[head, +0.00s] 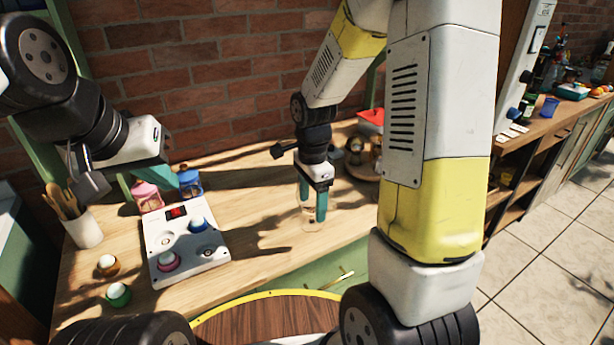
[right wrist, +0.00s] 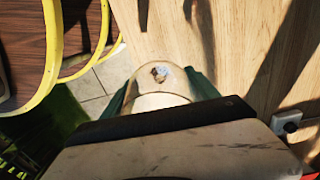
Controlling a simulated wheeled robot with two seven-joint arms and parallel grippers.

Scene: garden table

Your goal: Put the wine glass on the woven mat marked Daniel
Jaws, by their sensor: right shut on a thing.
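My right gripper (head: 313,208) points down over the wooden counter and is shut on a clear glass, the wine glass (head: 308,222). In the right wrist view the glass (right wrist: 158,74) shows between the teal fingers. I cannot tell whether its lower end touches the counter. My left gripper (head: 152,172) is at the left, above the counter near the pink and blue jars; its fingertips are partly hidden and its opening is unclear. No woven mat or name marking shows in either view.
On the wooden counter (head: 262,203) a white panel with knobs (head: 187,240) stands left of the glass. Dark items stand behind right. The brick wall bounds the back.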

